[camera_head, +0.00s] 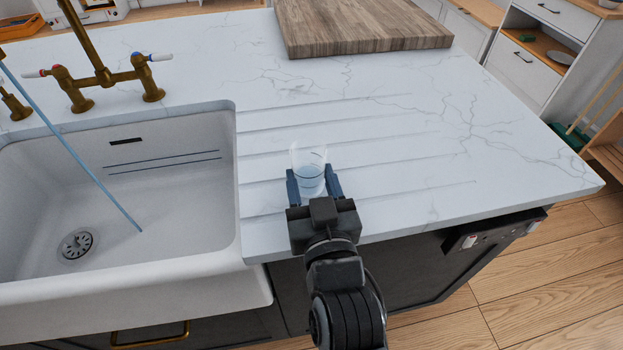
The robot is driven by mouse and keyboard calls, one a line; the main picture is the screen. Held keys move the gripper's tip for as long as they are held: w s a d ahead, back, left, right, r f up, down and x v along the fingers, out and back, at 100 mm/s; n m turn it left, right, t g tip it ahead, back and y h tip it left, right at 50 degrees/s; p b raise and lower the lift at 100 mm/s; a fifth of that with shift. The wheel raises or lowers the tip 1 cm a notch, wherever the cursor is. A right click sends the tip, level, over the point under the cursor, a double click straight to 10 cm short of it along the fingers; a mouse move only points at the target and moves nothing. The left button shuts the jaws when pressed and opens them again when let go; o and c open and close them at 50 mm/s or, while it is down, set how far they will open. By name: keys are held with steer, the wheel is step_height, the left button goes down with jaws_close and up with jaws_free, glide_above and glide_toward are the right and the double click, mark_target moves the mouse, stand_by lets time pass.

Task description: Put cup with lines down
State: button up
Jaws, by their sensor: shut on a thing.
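The cup with lines (309,160) is a small clear glass with dark lines around it. It looks upright, over the grooved part of the white marble countertop (430,150), right of the sink. My gripper (313,184) is shut on the cup, one finger on each side, reaching in from the front edge. The fingers hide the cup's lower sides. I cannot tell whether the cup's base touches the counter or is slightly above it.
A white sink (170,210) with a brass faucet (103,75) lies at left; a thin blue line crosses its basin. A wooden board (360,28) lies at the back. The counter right of the cup is clear up to its right edge.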

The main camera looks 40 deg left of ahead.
steer(key=shift+f, duration=0.2)
steer(key=o, duration=1.1)
steer(key=shift+o, duration=0.2)
steer(key=shift+r, duration=0.1)
steer(key=shift+r, duration=0.1)
steer(key=b+v, duration=0.1)
steer(key=v, duration=1.1)
steer(key=shift+b, duration=0.3)
